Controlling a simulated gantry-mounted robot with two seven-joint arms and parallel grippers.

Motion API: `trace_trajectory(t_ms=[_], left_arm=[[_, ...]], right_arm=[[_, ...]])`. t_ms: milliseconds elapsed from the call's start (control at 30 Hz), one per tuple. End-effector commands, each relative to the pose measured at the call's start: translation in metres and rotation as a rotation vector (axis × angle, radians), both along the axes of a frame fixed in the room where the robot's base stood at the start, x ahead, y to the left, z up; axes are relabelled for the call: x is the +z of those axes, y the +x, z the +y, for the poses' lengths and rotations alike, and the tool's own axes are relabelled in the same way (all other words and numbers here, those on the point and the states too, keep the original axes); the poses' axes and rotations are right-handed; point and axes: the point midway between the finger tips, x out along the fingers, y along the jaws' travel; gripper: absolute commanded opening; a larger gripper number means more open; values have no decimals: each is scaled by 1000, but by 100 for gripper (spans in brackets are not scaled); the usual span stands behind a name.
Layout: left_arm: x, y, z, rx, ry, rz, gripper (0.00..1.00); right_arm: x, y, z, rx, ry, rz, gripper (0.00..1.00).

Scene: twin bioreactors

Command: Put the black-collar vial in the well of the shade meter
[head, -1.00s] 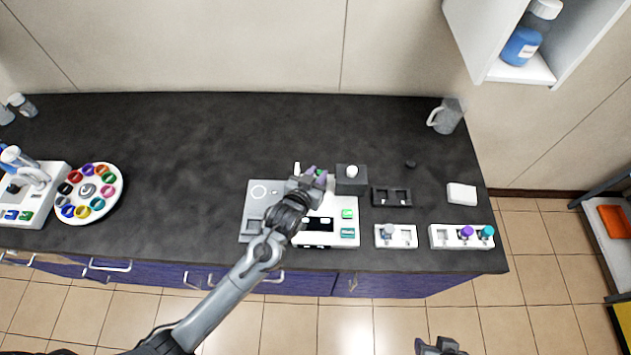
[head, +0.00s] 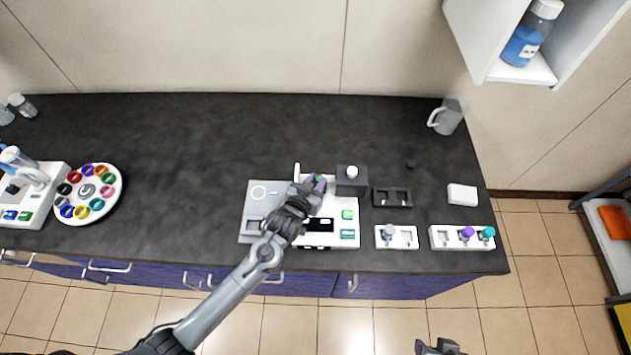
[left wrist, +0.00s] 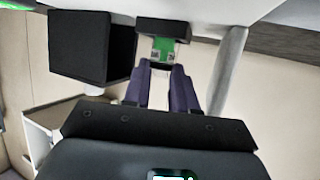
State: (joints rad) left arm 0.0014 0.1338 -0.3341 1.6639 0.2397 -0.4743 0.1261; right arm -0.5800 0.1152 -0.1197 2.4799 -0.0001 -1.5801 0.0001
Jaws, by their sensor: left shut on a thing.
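My left gripper (head: 316,183) is over the back part of the white instrument with a dark display, seemingly the shade meter (head: 349,228). In the left wrist view its purple fingers (left wrist: 163,88) are closed around a small vial with green in it (left wrist: 162,50). A black part touches the vial's far end, close to a white surface; I cannot tell whether it is the collar or the well's rim. The well is hidden. My right gripper (head: 440,347) shows only partly at the bottom edge, away from the bench.
A dark box with a white knob (head: 351,180) stands right beside the left gripper, and shows in the left wrist view (left wrist: 92,50). A black rack (head: 391,197) and white racks (head: 397,237) with capped vials lie to the right.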

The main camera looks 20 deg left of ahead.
Motion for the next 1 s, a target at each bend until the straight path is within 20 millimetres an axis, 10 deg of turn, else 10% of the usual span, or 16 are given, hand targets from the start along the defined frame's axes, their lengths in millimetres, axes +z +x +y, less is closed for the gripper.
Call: trace_trajectory(t_ms=[467,1000], left_arm=[[4,0,0,0,0,-1,37],[36,-80,4,0,-1,1,37]], right_arm=[[1,0,0,1,-1,0,43],[8,0,-2,6,-9,0,43]])
